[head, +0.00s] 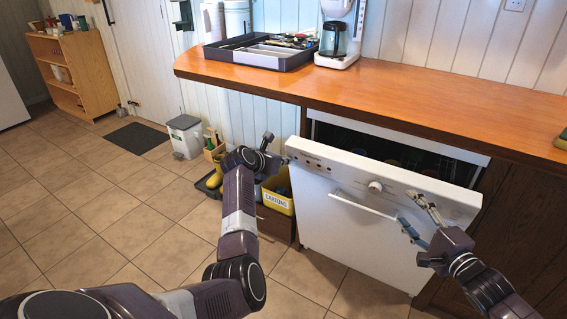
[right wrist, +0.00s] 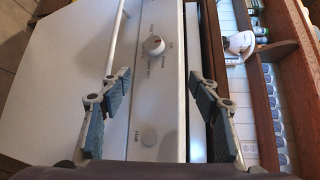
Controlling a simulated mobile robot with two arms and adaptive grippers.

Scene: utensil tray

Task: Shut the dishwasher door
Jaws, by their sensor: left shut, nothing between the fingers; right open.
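The white dishwasher door (head: 345,225) is ajar under the counter, its top leaning out and a dark gap with racks showing behind it. Its bar handle (head: 362,205) and knob (head: 375,187) are on the front; the knob also shows in the right wrist view (right wrist: 154,45). My left gripper (head: 277,150) is shut and empty beside the door's upper left corner; I cannot tell if it touches. My right gripper (head: 418,214) is open in front of the door's right part, near the handle's right end. In the right wrist view its fingers (right wrist: 160,115) are spread over the control panel.
The wooden counter (head: 440,100) overhangs the dishwasher. On it stand a utensil tray (head: 297,58) and a coffee maker (head: 338,40). A yellow bin (head: 278,200) and a white pedal bin (head: 186,136) stand left of the door. The tiled floor at left is mostly clear.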

